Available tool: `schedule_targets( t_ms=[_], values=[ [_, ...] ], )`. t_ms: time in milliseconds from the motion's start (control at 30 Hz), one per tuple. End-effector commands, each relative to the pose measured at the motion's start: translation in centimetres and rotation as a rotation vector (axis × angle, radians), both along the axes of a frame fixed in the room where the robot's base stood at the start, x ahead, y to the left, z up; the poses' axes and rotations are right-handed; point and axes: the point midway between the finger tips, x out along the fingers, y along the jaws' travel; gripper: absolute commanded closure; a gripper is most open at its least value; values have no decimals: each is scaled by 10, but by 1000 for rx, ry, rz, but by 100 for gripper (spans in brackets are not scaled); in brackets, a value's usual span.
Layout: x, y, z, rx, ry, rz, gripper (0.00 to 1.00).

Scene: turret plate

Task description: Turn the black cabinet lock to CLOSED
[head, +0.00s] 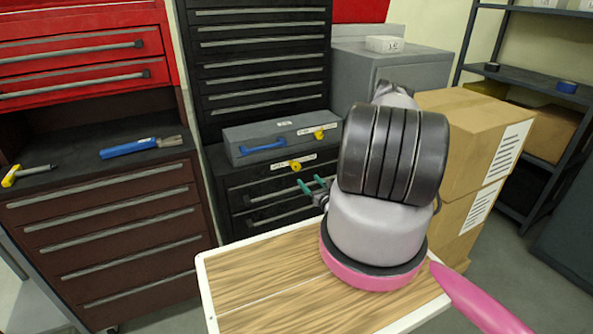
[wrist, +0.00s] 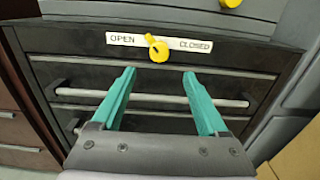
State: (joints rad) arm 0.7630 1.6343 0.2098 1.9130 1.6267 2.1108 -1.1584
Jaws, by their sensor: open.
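The black cabinet (head: 262,192) carries a yellow lock knob (head: 295,166) high on its front. In the wrist view the lock knob (wrist: 158,50) sits in the middle of a white label (wrist: 182,43) reading OPEN on the left and CLOSED on the right. The knob's narrow end points up and slightly left, toward the OPEN side. My gripper (head: 314,187), with teal fingers, is in front of the cabinet. In the wrist view my gripper (wrist: 158,74) is open and empty, its fingertips apart either side of the knob's line and lower in the picture.
A grey toolbox (head: 283,136) with a blue handle and another yellow knob (head: 319,134) rests on the cabinet. A drawer handle bar (wrist: 150,97) crosses behind my fingers. Cardboard boxes (head: 470,150) stand at right; a brown drawer cabinet (head: 110,230) stands at left.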

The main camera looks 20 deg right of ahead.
Motion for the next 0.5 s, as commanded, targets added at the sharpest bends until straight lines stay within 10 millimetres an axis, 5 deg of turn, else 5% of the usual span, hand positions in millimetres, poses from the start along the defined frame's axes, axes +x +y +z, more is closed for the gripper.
schedule_targets(
  t_ms=[500],
  values=[
    [88, 5, 2, -2, -3, 6, 23]
  ],
)
